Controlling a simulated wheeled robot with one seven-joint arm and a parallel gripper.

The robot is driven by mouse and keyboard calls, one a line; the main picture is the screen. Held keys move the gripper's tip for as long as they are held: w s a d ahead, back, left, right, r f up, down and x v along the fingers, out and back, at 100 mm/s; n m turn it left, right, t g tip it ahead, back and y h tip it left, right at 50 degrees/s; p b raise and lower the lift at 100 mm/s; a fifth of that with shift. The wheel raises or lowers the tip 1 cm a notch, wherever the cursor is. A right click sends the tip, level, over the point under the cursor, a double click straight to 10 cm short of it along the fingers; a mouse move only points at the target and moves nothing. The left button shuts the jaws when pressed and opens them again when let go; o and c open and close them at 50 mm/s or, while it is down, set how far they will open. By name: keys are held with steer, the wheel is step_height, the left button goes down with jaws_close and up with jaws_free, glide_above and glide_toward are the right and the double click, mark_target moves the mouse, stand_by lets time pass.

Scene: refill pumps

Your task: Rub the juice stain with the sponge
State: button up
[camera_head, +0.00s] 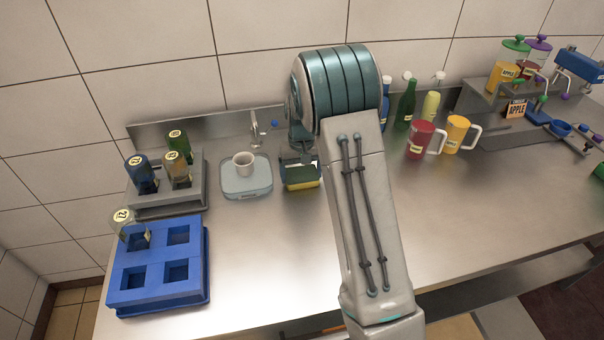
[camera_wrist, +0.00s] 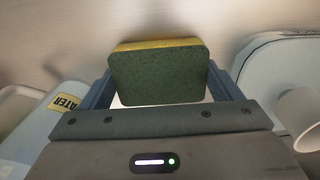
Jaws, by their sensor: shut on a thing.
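The sponge (camera_wrist: 160,78), yellow with a dark green scouring side, is held between the two blue fingers of my gripper (camera_head: 300,172). In the head view the sponge (camera_head: 302,183) shows just under my gripper, at the back of the steel counter, right of the pale tray. I cannot tell whether it touches the counter. My gripper is shut on it. No juice stain can be made out in either view; my arm and the sponge cover part of the counter.
A pale blue tray (camera_head: 236,188) with a white cup (camera_head: 243,163) sits close left of my gripper. A bottle rack (camera_head: 190,197) and blue crate (camera_head: 152,300) stand further left. Bottles, a red mug (camera_head: 418,143) and a yellow mug (camera_head: 456,138) stand right. The front counter is mostly clear.

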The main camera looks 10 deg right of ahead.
mark_target(301, 172)
steer(key=r+p, duration=0.2)
steer(key=r, duration=0.1)
steer(key=r+p, duration=0.1)
steer(key=r, duration=0.1)
steer(key=shift+w, duration=0.3)
steer(key=shift+s+r+p, duration=0.1)
steer(key=shift+r+p, duration=0.65)
steer(key=shift+r, duration=0.7)
